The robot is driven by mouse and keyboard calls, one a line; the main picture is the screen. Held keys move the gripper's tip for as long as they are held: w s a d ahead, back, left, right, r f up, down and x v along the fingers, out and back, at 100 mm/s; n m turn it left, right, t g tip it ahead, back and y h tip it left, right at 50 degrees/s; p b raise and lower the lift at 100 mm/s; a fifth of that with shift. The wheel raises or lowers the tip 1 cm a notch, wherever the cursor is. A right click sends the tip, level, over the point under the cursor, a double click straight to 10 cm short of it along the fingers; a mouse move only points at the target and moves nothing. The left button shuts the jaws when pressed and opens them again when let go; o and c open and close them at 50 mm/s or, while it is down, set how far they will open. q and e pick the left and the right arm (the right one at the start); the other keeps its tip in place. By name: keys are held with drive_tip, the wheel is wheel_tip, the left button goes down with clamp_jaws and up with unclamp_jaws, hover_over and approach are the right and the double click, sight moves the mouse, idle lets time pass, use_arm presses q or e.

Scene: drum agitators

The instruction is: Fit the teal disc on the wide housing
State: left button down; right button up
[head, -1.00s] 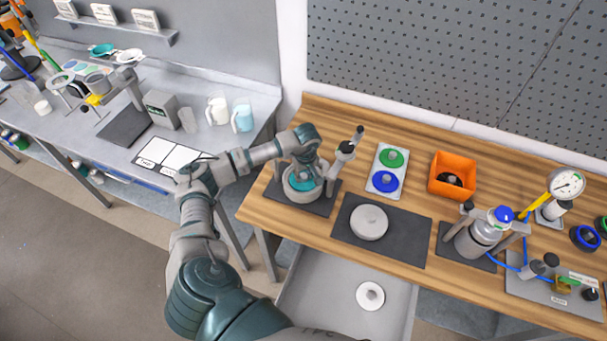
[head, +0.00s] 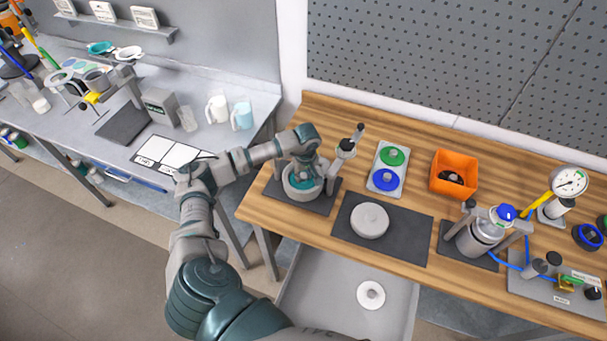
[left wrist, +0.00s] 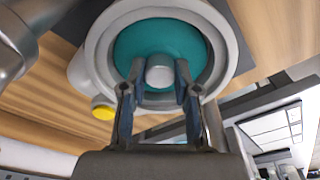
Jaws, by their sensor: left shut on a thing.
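The teal disc (left wrist: 160,42) lies within the round grey rim of the wide housing (left wrist: 98,50) in the left wrist view. My left gripper (left wrist: 160,80) is shut on the disc's grey centre knob, with a finger on each side. In the head view the wide housing (head: 290,190) stands on a dark mat at the table's left end. A sliver of the teal disc (head: 300,184) shows inside it, below my left gripper (head: 305,170). The gripper hides much of the disc, so I cannot tell whether it is fully seated. My right gripper is not in view.
A post with a lever (head: 345,150) stands close right of the housing. A grey round lid (head: 370,220) lies on the middle mat. A tray with green and blue discs (head: 404,170) and an orange bin (head: 454,160) stand behind. An open drawer (head: 330,290) juts out in front.

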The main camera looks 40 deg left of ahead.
use_arm(q)
drive_tip(key=shift+a+f, duration=0.1)
idle(0.5)
idle(0.3)
drive_tip(key=c, duration=0.8)
unclamp_jaws()
drive_tip(key=r, duration=0.8)
drive_tip(key=d+r, duration=0.1)
drive_tip(key=r, duration=0.2)
drive_tip(key=shift+s+d+r, duration=0.1)
drive_tip(key=shift+s+r, duration=0.2)
drive_tip(key=shift+r, duration=0.1)
drive_tip(key=shift+f, duration=0.1)
